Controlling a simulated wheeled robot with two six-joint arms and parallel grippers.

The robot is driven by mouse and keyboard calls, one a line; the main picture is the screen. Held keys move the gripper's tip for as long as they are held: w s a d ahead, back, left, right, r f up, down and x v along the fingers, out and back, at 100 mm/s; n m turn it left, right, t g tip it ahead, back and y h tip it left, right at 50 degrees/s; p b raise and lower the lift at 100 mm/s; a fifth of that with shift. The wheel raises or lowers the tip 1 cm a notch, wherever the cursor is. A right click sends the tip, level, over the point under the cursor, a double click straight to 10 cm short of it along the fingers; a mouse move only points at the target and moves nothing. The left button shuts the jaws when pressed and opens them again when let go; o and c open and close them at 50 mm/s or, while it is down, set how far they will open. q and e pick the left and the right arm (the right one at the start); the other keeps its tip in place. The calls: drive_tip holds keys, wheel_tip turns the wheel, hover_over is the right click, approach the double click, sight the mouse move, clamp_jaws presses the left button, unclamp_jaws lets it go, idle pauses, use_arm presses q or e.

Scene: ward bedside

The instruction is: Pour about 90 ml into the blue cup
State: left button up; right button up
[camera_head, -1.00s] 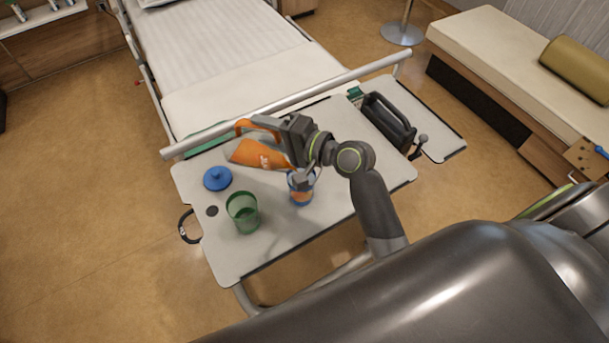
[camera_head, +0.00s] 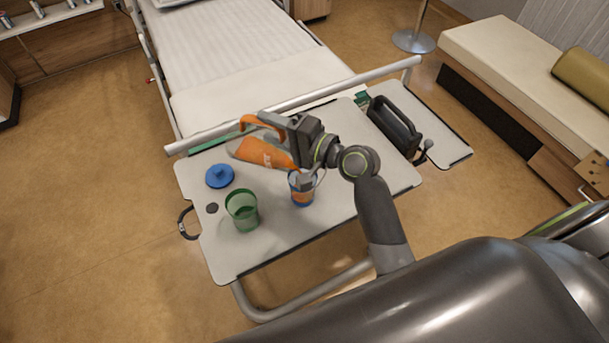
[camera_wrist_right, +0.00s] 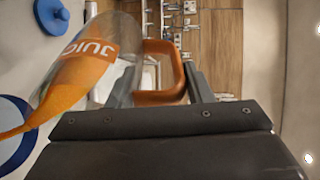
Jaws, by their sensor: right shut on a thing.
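My right gripper (camera_head: 284,124) is shut on the orange handle (camera_wrist_right: 166,72) of a clear juice jug (camera_head: 262,152). The jug is tipped steeply, its mouth low and toward the blue cup (camera_head: 302,196). Orange juice lies toward the mouth; the jug's raised end looks clear. In the right wrist view the jug (camera_wrist_right: 84,62) shows its "JUICE" lettering, and orange juice reaches over the rim of the blue cup (camera_wrist_right: 24,105). The cup stands upright on the table and shows orange inside; its exact level is unclear. My left gripper is not in view.
A green cup (camera_head: 242,212) stands left of the blue cup. A blue lid (camera_head: 219,176) lies behind it on the overbed table (camera_head: 270,250). A dark jug-like container (camera_head: 394,125) stands at the right. The bed rail (camera_head: 300,101) runs behind.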

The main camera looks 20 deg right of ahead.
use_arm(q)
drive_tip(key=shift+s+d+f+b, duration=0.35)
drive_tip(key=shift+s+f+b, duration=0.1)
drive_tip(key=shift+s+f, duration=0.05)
use_arm(e)
drive_tip(key=shift+s+d+r, duration=0.1)
drive_tip(key=shift+d+r, duration=0.05)
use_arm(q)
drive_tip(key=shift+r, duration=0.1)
